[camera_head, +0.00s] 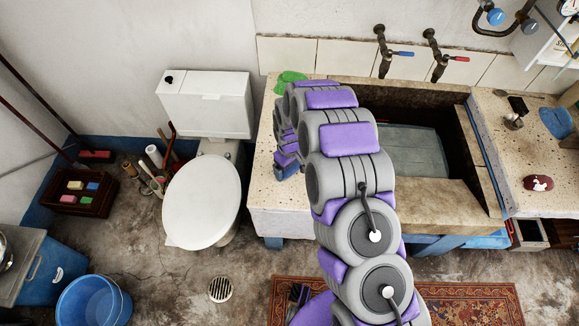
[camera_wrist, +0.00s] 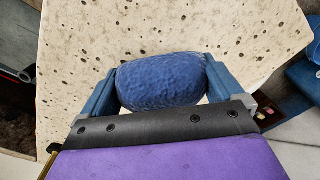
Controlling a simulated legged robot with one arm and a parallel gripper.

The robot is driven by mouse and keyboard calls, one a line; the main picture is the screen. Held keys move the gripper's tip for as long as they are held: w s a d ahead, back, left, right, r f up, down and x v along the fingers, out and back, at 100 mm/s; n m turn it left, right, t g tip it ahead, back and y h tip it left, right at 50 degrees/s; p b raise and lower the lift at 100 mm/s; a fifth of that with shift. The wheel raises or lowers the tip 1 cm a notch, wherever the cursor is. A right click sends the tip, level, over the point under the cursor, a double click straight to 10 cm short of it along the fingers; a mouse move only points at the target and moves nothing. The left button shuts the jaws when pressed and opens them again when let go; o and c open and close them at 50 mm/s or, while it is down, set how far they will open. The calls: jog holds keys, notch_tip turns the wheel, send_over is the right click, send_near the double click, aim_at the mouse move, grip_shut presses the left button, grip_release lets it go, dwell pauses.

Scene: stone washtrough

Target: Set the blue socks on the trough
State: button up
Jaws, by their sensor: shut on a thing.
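The stone trough (camera_head: 278,196) is pale and speckled, with a dark basin sunk in its middle. Its speckled top also fills much of the wrist view (camera_wrist: 240,35). The blue socks (camera_wrist: 162,82) are a rolled, rounded bundle between the two blue fingers of my gripper (camera_wrist: 160,70), which is shut on them. In the head view my gripper (camera_head: 287,168) points down over the left ledge of the trough, mostly hidden by my own arm. The socks are over the ledge top; I cannot tell whether they touch it.
A green cloth (camera_head: 291,77) lies at the trough's back left corner. Two taps (camera_head: 384,52) stick out from the wall above the basin. A white toilet (camera_head: 205,200) stands left of the trough. The left ledge's front is clear.

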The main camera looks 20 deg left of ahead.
jog(key=shift+f, duration=0.1)
jog(key=shift+d+f, duration=0.1)
jog(key=o, duration=0.8)
notch_tip(320, 180, up, 12)
jog(key=shift+f+p, duration=0.2)
jog(key=shift+p, duration=0.7)
jog(key=shift+r, duration=0.4)
